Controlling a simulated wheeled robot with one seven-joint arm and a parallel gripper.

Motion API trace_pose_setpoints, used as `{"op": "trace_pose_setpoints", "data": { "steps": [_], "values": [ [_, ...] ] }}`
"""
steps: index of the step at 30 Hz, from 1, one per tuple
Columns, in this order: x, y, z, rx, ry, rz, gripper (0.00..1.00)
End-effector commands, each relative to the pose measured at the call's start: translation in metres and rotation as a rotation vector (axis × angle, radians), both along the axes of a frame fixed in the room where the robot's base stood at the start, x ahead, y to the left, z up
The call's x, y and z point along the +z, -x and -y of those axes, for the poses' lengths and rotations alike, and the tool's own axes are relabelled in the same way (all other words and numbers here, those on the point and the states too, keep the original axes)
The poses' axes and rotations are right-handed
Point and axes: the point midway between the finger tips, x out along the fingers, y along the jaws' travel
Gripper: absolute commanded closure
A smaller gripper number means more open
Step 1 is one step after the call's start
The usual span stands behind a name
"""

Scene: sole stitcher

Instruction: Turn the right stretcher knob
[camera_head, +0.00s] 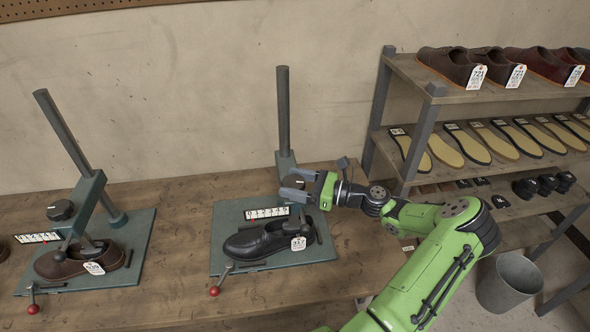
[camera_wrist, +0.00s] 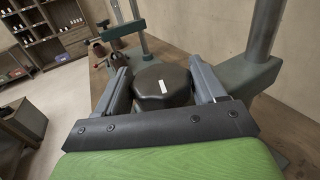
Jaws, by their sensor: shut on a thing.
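The right stretcher (camera_head: 226,222) stands on the bench with a black shoe (camera_head: 262,243) on it, tagged 337. Its dark round knob (camera_wrist: 163,86), with a white mark on top, sits between the two fingers of my gripper (camera_wrist: 165,88) in the wrist view. The fingers are shut on the knob from both sides. In the head view my gripper (camera_head: 297,184) is above the numbered dial strip (camera_head: 267,213) and in front of the upright post (camera_head: 284,110). The knob is mostly hidden there by the fingers.
A left stretcher (camera_head: 140,235) holds a brown shoe (camera_head: 75,262) and has its own dark knob (camera_head: 61,210). Red-tipped levers stick out at the front of both stretchers. A shelf (camera_head: 480,95) with shoes and soles stands at right, with a grey bin (camera_head: 508,284) below.

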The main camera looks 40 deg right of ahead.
Motion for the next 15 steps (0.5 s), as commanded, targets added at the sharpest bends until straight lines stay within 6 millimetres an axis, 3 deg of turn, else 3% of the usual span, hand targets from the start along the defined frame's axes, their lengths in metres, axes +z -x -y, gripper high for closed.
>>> {"op": "trace_pose_setpoints", "data": {
  "steps": [1,15],
  "values": [
    [0.0070,0.0015,-0.0020,-0.038,-0.008,-0.009,0.61],
    [0.0012,0.0010,-0.0043,-0.457,-0.007,-0.005,0.61]
  ]
}}
